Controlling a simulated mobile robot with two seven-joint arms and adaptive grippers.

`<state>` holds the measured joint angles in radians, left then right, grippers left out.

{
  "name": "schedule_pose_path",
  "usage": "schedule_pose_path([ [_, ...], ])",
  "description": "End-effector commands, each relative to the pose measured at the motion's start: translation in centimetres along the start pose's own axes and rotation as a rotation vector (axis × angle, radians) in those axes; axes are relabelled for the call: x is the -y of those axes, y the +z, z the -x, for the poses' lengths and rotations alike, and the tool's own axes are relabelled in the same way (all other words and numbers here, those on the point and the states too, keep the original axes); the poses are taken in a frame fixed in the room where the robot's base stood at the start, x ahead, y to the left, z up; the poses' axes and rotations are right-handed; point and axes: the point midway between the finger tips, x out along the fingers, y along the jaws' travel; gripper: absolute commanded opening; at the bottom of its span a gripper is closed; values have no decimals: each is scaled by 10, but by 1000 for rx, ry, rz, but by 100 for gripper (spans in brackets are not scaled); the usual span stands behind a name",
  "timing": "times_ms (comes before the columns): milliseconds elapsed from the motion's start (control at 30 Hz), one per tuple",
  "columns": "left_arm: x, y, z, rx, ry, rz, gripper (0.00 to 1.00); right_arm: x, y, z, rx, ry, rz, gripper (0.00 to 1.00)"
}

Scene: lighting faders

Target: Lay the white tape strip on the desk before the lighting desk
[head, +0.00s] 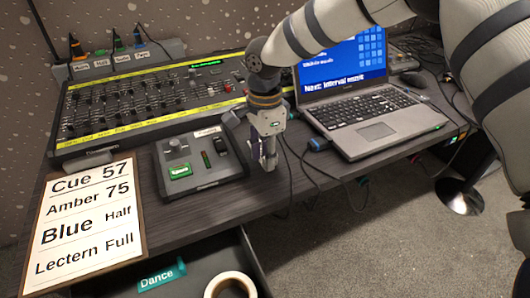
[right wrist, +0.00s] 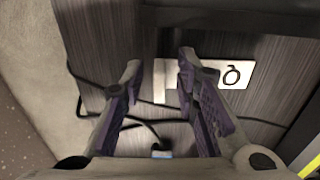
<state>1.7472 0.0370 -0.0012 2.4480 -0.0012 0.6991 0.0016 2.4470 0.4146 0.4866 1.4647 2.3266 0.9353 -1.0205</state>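A white tape strip (right wrist: 228,74) with a black mark on it shows in the right wrist view, against the grey wood-grained desk. It passes behind one finger, and its other end shows between the two fingers. I cannot tell whether the fingers touch it. In the head view I cannot make it out clearly by the gripper. My right gripper (head: 266,163) is low over the desk's front edge, between the small control box and the laptop; in its wrist view the fingers (right wrist: 158,68) stand apart. The lighting desk (head: 140,99) spans the back left. My left gripper is not in view.
The small control box (head: 196,165) stands left of my right gripper, and the laptop (head: 355,105) right of it. A cue card (head: 84,222) leans at the front left. Cables hang by the front edge. Below are a teal "Dance" label (head: 162,275) and a tape roll (head: 229,284).

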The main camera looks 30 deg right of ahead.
Motion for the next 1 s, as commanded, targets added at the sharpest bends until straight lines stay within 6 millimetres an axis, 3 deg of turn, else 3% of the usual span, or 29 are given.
schedule_pose_path([
  [267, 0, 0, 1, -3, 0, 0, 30, 0, 0, 5, 0, -2, -1, 29],
  [367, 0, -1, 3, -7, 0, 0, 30, 1, 1, 22, 3, -5, -1, 29],
  [600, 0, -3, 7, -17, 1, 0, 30, 1, 0, 88, 2, -6, -1, 29],
  [700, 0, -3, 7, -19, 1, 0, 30, 1, 0, 108, 2, -4, -1, 29],
  [833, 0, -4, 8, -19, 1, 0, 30, 0, 0, 122, 1, -1, -1, 29],
  [1000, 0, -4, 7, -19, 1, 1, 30, 0, 0, 124, 0, 1, 0, 29],
])
